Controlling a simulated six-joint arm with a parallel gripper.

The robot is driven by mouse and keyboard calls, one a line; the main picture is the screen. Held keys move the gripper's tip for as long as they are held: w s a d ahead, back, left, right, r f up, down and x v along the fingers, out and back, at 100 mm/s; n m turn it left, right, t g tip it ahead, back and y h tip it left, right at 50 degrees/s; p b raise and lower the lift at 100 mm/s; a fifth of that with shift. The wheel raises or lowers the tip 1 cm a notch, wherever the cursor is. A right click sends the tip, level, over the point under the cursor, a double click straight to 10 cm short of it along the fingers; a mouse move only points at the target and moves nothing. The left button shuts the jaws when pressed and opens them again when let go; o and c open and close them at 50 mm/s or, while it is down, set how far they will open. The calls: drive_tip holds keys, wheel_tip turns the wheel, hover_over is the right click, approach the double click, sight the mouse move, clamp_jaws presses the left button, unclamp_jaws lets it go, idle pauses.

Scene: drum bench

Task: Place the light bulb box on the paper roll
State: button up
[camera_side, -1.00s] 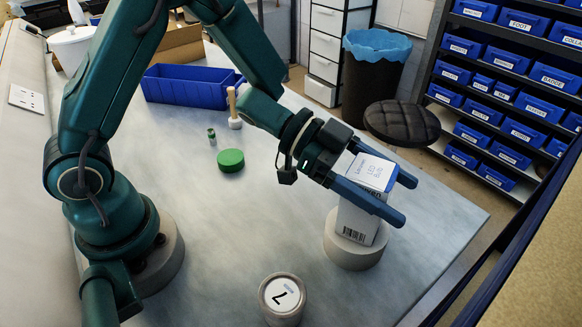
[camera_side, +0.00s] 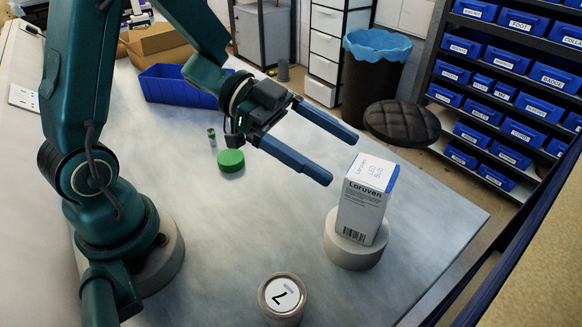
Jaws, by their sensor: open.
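The top of the roll is mostly hidden under the box.
A can marked 7 (camera_side: 282,297) stands near the front. A green round lid (camera_side: 231,160), a small battery-like cylinder (camera_side: 212,137) and a blue bin (camera_side: 178,85) are on the left. A black stool (camera_side: 402,123) and a waste bin (camera_side: 372,80) stand beyond the bench.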

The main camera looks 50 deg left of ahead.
drive_tip(key=w+a+r+n+t+y, duration=0.3)
drive_tip(key=a+n+t+y, duration=0.1)
drive_tip(key=a+y, duration=0.3)
drive_tip(key=w+a+r+n+t+y, duration=0.3)
drive_tip(key=a+r+n+t+y, duration=0.15)
drive_tip(key=a+y, duration=0.2)
drive_tip(key=s+d+f+n+g, duration=0.2)
drive_tip(key=s+f+g, duration=0.1)
drive_tip(key=s, duration=0.5)
drive_tip(key=s+d+f+n+g, duration=0.2)
drive_tip(key=s+g, duration=0.3)
drive_tip(key=s, duration=0.4)
drive_tip(key=shift+s+d+f+n, duration=0.15)
drive_tip(key=shift+d+f+n, duration=0.2)
drive_tip(key=shift+f+n, duration=0.3)
